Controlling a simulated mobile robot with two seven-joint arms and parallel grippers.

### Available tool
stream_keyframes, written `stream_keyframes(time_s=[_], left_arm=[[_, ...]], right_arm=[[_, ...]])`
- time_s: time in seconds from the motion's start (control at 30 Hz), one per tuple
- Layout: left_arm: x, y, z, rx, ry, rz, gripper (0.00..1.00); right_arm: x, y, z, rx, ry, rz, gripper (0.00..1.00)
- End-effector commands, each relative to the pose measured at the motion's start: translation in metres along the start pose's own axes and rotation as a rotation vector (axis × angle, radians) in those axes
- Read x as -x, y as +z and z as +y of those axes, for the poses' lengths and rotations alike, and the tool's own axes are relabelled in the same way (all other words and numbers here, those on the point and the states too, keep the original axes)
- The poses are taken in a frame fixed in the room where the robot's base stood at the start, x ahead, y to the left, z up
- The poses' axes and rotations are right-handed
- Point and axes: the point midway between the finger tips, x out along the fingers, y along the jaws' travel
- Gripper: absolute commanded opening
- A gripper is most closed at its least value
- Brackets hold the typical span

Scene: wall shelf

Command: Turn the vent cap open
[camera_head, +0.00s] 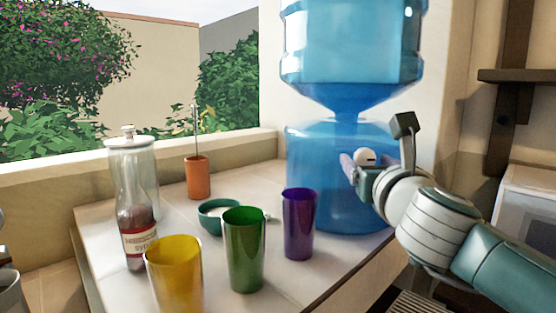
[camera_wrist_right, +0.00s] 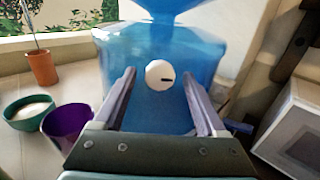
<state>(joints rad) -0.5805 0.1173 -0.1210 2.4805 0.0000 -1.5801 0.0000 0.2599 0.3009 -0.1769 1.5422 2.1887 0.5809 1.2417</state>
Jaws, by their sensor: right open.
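The vent cap (camera_wrist_right: 160,75) is a round white knob with a short dark slot lying about level in the right wrist view. It sits on the blue water dispenser (camera_wrist_right: 140,50); in the head view the cap (camera_head: 365,157) shows small between my fingers. My right gripper (camera_wrist_right: 158,82) is open, its two fingers to either side of the cap with gaps on both sides. In the head view my right gripper (camera_head: 370,163) is in front of the dispenser (camera_head: 310,150). I cannot tell how deep the fingertips reach. My left gripper is not in view.
Left of the dispenser, the table holds purple (camera_head: 299,225), green (camera_head: 244,250) and yellow (camera_head: 174,275) cups, a teal bowl (camera_head: 212,222), a syrup bottle (camera_head: 138,240), a glass jar (camera_head: 146,170) and an orange pot (camera_head: 197,178). A white box (camera_wrist_right: 295,125) stands right.

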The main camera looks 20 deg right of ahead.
Motion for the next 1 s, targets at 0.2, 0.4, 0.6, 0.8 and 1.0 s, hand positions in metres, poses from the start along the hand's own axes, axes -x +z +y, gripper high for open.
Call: stream_keyframes(time_s=[0.2,0.4,0.6,0.8,1.0], left_arm=[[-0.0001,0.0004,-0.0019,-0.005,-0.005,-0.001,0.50],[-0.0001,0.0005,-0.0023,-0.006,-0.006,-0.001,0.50],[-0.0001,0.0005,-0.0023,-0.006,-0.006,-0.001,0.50],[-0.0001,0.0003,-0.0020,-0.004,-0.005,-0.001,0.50],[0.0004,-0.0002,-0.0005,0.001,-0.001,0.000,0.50]], right_arm=[[0.0003,0.0001,0.0000,0.000,0.000,0.000,0.65],[0.0004,0.0001,0.0000,0.000,0.000,0.000,0.42],[0.0005,0.0001,0.0001,0.000,0.000,-0.001,0.20],[0.0005,0.0001,0.0001,0.000,0.001,-0.001,0.00],[0.0005,0.0004,0.0002,0.004,0.001,-0.001,0.00]])
